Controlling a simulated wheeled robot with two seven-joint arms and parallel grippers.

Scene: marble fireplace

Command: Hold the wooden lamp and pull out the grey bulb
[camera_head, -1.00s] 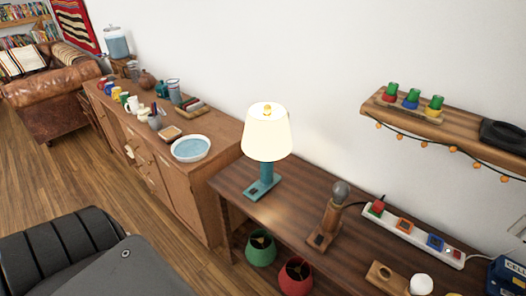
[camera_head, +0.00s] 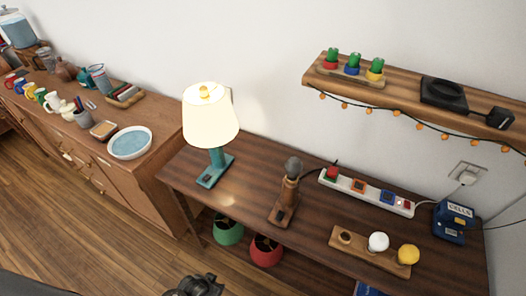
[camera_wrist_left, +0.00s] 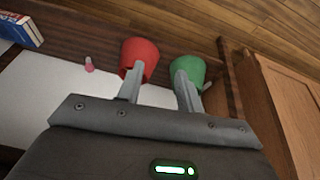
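The wooden lamp (camera_head: 284,208) stands upright on the dark wooden table, near its middle. The grey bulb (camera_head: 293,166) sits in the top of its post. Neither shows in the left wrist view. My left gripper (camera_wrist_left: 160,85) is open and empty in the left wrist view, its two fingers apart and pointing toward the red and green pots under the tabletop. A dark part of mine shows at the bottom edge of the head view; I cannot tell which arm it belongs to. My right gripper is not in view.
A lit teal lamp (camera_head: 211,120) stands left of the wooden lamp. A power strip (camera_head: 345,184) and a wooden bulb holder (camera_head: 350,248) lie to the right. A red pot (camera_head: 266,251) and a green pot (camera_head: 228,230) are below the tabletop. A shelf (camera_head: 400,97) hangs above.

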